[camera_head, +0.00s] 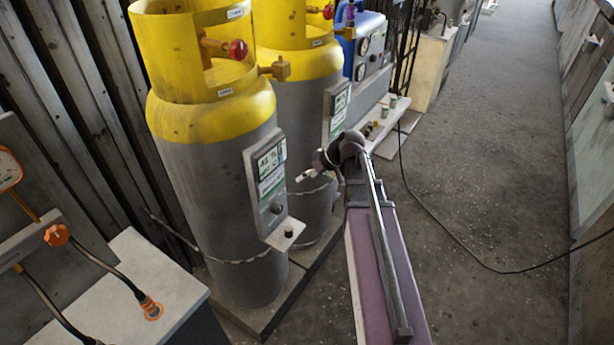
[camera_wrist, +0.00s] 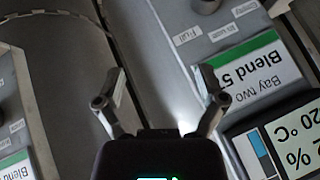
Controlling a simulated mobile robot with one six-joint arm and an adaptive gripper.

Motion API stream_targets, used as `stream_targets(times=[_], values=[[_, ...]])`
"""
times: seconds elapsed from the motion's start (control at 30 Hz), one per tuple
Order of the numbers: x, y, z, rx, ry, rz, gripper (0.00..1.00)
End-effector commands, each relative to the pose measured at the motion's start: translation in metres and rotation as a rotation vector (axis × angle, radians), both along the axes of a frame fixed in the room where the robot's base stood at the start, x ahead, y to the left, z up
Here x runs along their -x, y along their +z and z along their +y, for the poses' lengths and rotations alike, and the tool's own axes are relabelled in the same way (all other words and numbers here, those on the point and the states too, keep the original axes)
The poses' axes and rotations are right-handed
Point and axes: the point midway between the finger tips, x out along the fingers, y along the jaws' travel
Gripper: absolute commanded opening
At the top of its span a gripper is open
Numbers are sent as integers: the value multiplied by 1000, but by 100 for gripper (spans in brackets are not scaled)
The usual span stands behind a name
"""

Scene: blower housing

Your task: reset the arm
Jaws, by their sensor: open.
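My gripper (camera_head: 306,176) is at the end of my arm, to the right of the front cylinder's panel in the head view. In the wrist view, my gripper (camera_wrist: 161,78) has its two fingers spread apart with nothing between them. The front gas cylinder (camera_head: 212,190), grey with a yellow top and collar, stands upright with a grey panel (camera_head: 266,180) on it. The second cylinder (camera_head: 300,115) stands behind it, partly hidden. A "Bay two Blend 5" label (camera_wrist: 248,68) and a display (camera_wrist: 285,143) reading "20 °C" show upside down at the right of the wrist view.
Chains (camera_head: 240,261) run around the cylinders. A small ledge with a black knob (camera_head: 288,232) juts below the front panel. A white cabinet with hoses (camera_head: 130,275) is at lower left. A cable (camera_head: 440,225) crosses the otherwise clear floor on the right.

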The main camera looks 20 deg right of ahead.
Motion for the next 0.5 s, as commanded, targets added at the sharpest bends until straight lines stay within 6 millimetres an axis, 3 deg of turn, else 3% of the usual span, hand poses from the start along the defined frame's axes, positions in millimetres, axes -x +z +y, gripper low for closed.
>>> stream_targets(times=[0.33, 0.5], values=[[0, 0, 0, 0, 0, 0, 90], [10, 0, 9, 24, -11, 42, 90]])
